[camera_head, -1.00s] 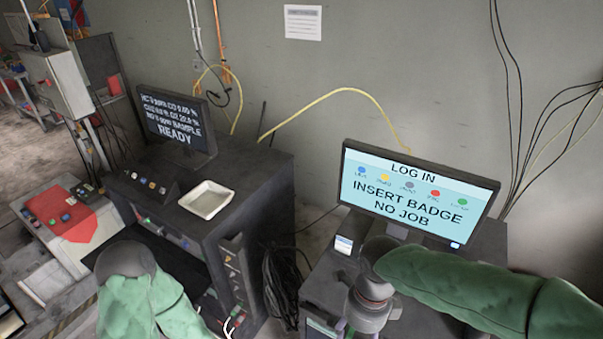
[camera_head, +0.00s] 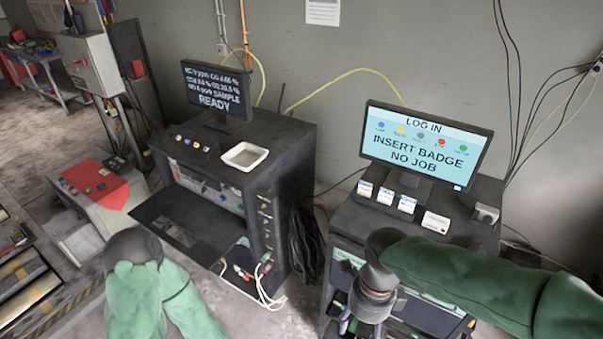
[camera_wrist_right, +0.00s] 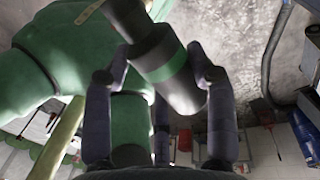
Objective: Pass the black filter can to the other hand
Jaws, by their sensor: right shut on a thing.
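The black filter can (camera_wrist_right: 183,92), a dark cylinder with a green band, shows in the right wrist view. It lies tilted between the fingers of my right gripper (camera_wrist_right: 162,66), which is shut on it. In the head view only a small part of the right gripper (camera_head: 346,326) shows at the bottom edge, below the wrist, and the can cannot be made out there. My left arm comes in at the bottom left of the head view, but its gripper is out of frame.
A dark cabinet (camera_head: 295,150) carries a white tray (camera_head: 245,155) and a READY monitor (camera_head: 216,90). A LOG IN monitor (camera_head: 425,145) stands on the right cabinet, with small white cards (camera_head: 386,196) before it. Cables hang between the cabinets. A red-topped box (camera_head: 95,185) stands left.

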